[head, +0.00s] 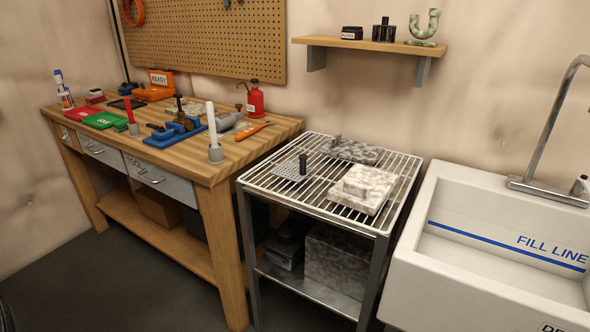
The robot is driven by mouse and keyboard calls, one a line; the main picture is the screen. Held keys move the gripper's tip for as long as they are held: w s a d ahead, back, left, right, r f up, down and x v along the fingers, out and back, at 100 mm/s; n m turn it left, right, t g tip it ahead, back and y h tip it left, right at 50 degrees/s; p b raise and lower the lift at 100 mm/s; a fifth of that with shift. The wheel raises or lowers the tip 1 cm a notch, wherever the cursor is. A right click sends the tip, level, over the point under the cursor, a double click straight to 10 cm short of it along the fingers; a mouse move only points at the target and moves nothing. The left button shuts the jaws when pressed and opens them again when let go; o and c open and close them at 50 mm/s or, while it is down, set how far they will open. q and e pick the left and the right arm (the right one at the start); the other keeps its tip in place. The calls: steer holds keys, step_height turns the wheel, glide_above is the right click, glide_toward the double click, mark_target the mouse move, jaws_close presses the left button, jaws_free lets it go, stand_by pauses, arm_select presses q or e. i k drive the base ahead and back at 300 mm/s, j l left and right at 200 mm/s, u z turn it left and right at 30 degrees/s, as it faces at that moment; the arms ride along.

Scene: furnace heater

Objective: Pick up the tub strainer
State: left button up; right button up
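A flat grey perforated plate with an upright black knob, which looks like the tub strainer (289,172), lies on the left part of the wire-topped rack (272,188). Its holes are small and its knob stands near its right edge. Nothing covers it. Neither of my grippers is in view.
On the rack are a pale speckled stepped block (364,187) and a darker speckled slab (352,152). A cluttered wooden workbench (275,130) stands left, with a candle-like white stick (211,125) near its corner. A white sink (420,247) stands right. Open floor lies in front of the bench.

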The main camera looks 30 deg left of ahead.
mark_target(293, 171)
steer(key=i+j+u, duration=0.1)
steer(key=j, duration=0.4)
steer(key=i+j, duration=0.1)
steer(key=j, duration=0.45)
steer(key=i+j+u, duration=0.15)
steer(key=j, duration=0.35)
steer(key=k, duration=0.05)
